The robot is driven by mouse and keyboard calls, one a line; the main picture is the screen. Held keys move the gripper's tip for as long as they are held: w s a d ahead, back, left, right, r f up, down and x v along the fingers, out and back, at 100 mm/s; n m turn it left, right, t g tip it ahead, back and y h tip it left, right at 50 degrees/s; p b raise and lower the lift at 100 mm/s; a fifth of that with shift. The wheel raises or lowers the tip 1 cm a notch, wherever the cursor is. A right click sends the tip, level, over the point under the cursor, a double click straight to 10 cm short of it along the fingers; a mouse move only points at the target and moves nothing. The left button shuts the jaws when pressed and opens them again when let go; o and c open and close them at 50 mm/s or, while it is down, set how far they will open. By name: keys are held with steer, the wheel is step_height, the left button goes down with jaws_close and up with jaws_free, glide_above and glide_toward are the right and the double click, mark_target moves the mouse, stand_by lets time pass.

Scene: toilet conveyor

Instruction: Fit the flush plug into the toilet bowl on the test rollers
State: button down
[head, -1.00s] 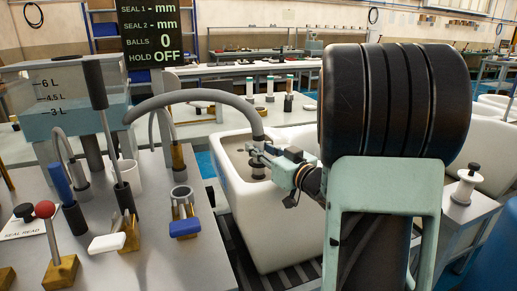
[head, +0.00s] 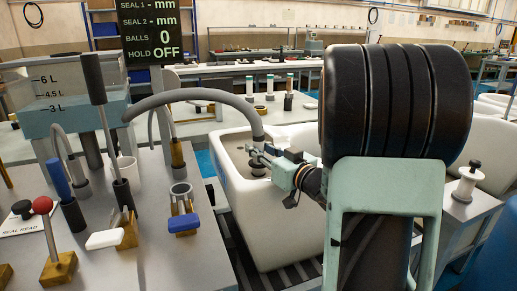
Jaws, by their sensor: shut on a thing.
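The white toilet bowl (head: 281,222) stands on the dark test rollers (head: 296,278) in the middle of the head view. My gripper (head: 257,152) is over the bowl's open top, shut on the flush plug at the end of a thick grey hose (head: 188,95). The dark lower part of the flush plug (head: 258,169) shows just below the jaws, inside the rim outline. The hose arches from the left bench to the plug. My arm covers the bowl's right side. I cannot tell whether the plug is seated or hovers above its hole.
The left bench (head: 165,262) carries a water tank (head: 65,115), a red-knobbed lever (head: 50,240), and white-handled (head: 104,240) and blue-handled (head: 184,223) clamps. A display (head: 148,32) reads balls 0, hold OFF.

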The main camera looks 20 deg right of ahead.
steer(key=shift+f+b, duration=0.45)
steer(key=shift+f, duration=0.15)
steer(key=c, duration=1.6)
jaws_free()
steer(key=shift+f, duration=0.1)
steer(key=v, duration=1.2)
steer(key=shift+s, duration=0.1)
